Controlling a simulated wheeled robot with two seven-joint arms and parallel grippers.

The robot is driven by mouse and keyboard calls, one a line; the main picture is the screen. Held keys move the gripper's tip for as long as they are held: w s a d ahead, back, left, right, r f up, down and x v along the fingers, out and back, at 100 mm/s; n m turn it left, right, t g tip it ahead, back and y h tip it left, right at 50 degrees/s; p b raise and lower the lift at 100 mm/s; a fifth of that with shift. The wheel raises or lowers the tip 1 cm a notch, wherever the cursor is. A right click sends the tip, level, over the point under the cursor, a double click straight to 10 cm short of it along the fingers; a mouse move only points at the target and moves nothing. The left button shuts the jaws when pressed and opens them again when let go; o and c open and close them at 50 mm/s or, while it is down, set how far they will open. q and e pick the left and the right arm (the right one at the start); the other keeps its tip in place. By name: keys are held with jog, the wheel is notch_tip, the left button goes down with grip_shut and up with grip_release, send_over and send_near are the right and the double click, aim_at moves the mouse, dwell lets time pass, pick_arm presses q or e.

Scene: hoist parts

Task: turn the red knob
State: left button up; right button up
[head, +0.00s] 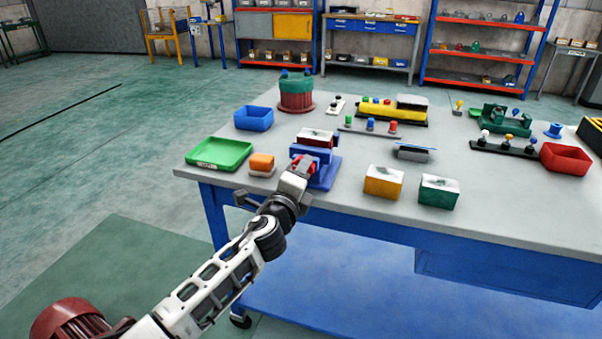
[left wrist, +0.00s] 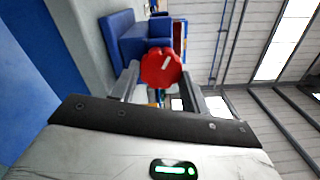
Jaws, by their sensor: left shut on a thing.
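The red knob (left wrist: 162,68) fills the gap between my left gripper's fingers in the left wrist view. It is round-edged with a pale slanted mark on its face. It sits on the front of a blue block-shaped fixture (left wrist: 125,38). In the head view the fixture (head: 325,172) stands at the table's front edge, and a bit of the red knob (head: 311,167) shows beside the fingers. My left gripper (head: 300,168) is shut on the knob. My right gripper is in neither view.
A blue bin (head: 254,118) is behind. Floor at left is clear.

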pick_arm(q)
jog(key=shift+f, duration=0.1)
dwell(0.5)
jog(key=o, duration=1)
jog(key=shift+s, duration=0.1)
jog(key=p+v, duration=0.1)
jog(key=v, duration=1.4)
jog(key=shift+s+a, duration=0.2)
jog(key=shift+s, duration=0.15)
